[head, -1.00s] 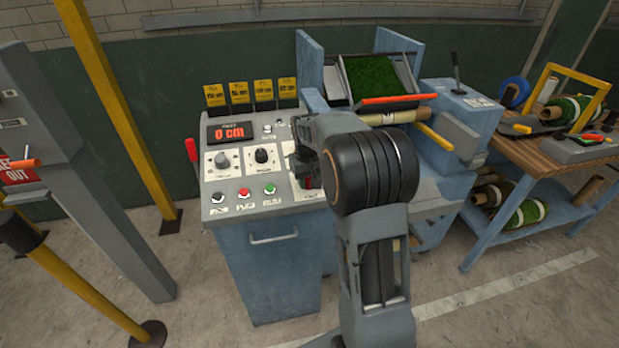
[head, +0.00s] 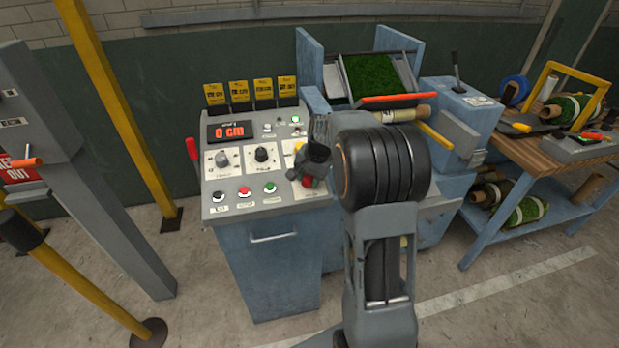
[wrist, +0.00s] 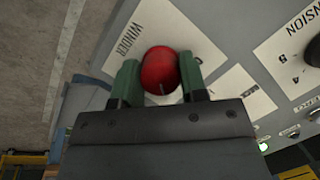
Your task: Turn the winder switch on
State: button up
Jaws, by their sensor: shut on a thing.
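The winder switch is a round red knob (wrist: 159,68) on a white plate marked WINDER (wrist: 128,42). In the wrist view it sits between the two green fingertips of my gripper (wrist: 160,74), which is shut on it. A short pale mark shows on the knob's near side. In the head view my gripper (head: 308,172) is at the right part of the grey control panel (head: 222,186), and a bit of red shows at its tips. My own arm and gripper hide much of the winder plate there.
The panel also carries a display reading 0 cm (head: 229,131), dials, a red button (head: 244,191) and a green button (head: 270,187). A red lever (head: 192,149) is on its left side. The machine with turf (head: 373,78) stands behind right, a workbench (head: 530,165) further right.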

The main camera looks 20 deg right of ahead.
jog(key=shift+m, duration=0.8)
jog(key=o, duration=0.9)
jog(key=v, duration=1.3)
jog(key=shift+s+d+r, duration=0.25)
jog(key=shift+s+r, duration=0.1)
jog(key=shift+s, duration=0.05)
